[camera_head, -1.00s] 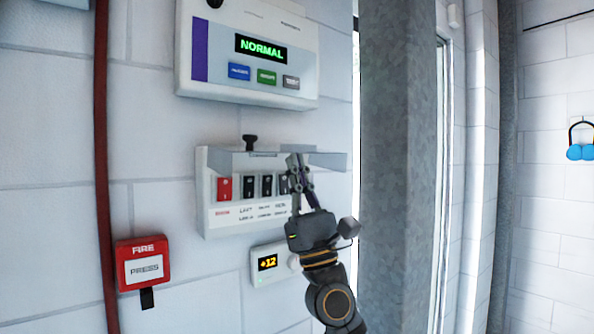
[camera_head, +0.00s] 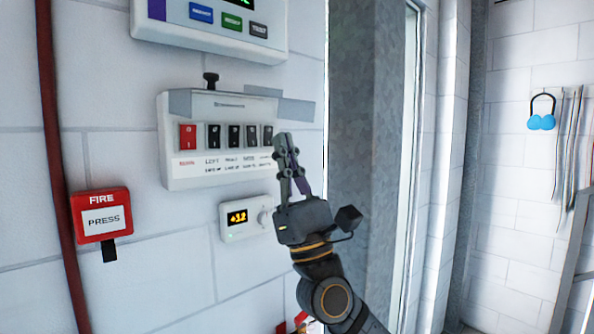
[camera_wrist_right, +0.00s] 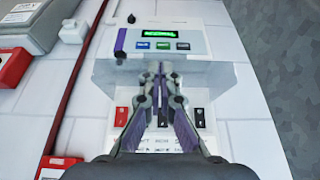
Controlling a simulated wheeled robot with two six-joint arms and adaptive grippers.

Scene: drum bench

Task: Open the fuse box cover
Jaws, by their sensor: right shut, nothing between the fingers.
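The fuse box (camera_head: 218,171) is a white wall box with one red and several black switches in a row. Its translucent grey cover (camera_head: 296,111) stands raised along the top edge, jutting out from the box, with the switches exposed below. The cover also shows in the right wrist view (camera_wrist_right: 215,77). My right gripper (camera_head: 284,140) is shut and empty, its tips at the box's right edge, just below the cover's right end. In the wrist view its fingers (camera_wrist_right: 159,72) overlap the cover and hide some switches; contact cannot be told. My left gripper is not in view.
A black knob (camera_head: 210,79) sits above the box, below a display panel (camera_head: 215,42). A small thermostat (camera_head: 240,219) is below it, and a red fire button (camera_head: 101,216) is lower left. A grey pillar (camera_head: 360,140) stands to the right.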

